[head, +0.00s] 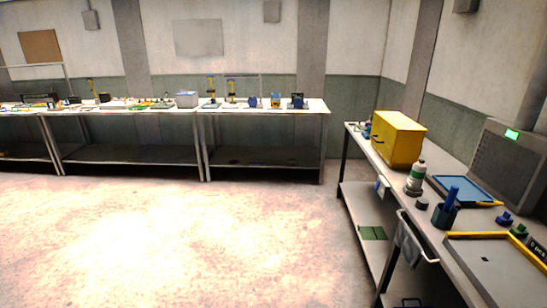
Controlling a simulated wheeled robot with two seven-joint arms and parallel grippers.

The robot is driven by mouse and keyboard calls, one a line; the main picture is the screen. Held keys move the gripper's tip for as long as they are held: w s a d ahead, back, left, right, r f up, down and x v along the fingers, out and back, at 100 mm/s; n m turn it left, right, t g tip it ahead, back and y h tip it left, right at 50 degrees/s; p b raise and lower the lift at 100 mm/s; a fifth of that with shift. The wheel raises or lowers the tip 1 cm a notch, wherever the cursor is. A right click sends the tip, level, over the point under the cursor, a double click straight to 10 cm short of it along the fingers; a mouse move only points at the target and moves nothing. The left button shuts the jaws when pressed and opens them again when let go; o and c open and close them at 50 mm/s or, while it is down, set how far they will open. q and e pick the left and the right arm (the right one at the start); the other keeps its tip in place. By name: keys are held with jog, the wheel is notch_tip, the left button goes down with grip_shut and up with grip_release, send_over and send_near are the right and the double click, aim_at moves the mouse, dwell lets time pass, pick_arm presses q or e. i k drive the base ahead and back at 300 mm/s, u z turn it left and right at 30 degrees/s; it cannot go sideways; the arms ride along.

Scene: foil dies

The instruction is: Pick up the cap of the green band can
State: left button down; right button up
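A pale can with a green band (415,180) stands upright on the right-hand bench, in front of the yellow cabinet. Its narrow top (421,164) looks covered, but it is too small to tell the cap's shape. A small dark round piece (422,204) lies on the bench just in front of the can; I cannot tell what it is. Neither of my grippers is in the head view.
The right bench (475,258) also carries a yellow cabinet (400,138), a blue tray (467,189), a dark cup with a blue item (445,210) and a yellow-edged tray (495,265). A cluttered bench (265,110) stands along the back wall. The floor (190,245) between is clear.

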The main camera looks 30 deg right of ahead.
aim_at(422, 203)
jog(key=z, duration=0.6)
jog(key=i, duration=2.05)
jog(key=z, duration=1.15)
